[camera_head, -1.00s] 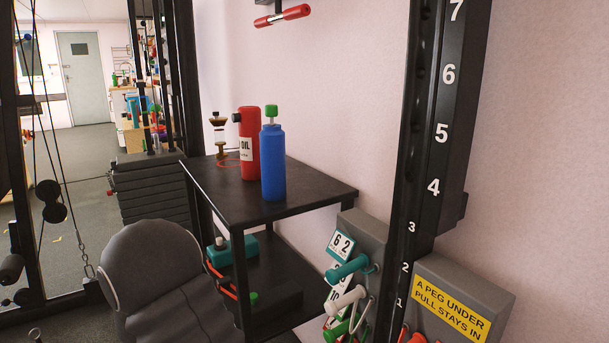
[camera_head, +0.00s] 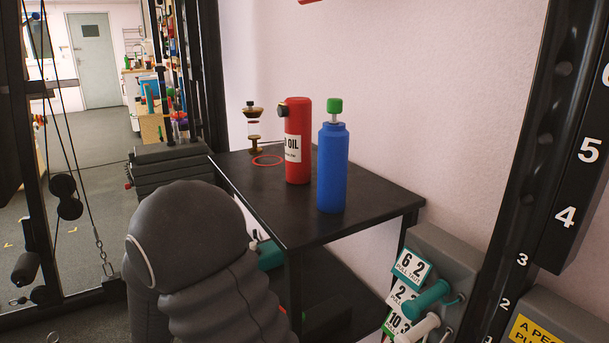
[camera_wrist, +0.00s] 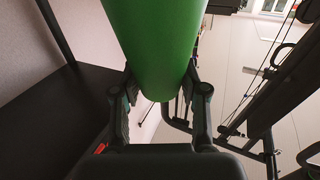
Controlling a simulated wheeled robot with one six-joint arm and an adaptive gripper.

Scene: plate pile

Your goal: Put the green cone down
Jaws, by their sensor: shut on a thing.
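The green cone (camera_wrist: 158,40) fills the upper middle of the wrist view, its wide smooth side toward the camera and its upper part cut off by the frame. My gripper (camera_wrist: 164,88) has a dark finger on either side of it and is shut on it. In the head view I cannot see the cone or the gripper; only my grey arm shows at lower left. The dark stand's top (camera_head: 370,205) bears a red oil bottle (camera_head: 299,165) and a blue bottle with a green cap (camera_head: 332,175).
A brass-and-glass oiler (camera_head: 253,122) and a flat red ring (camera_head: 267,161) are at the stand's back left. The stand's front and right top are clear. A grey box with coloured handles (camera_head: 430,292) and a black numbered post (camera_head: 565,150) stand at right.

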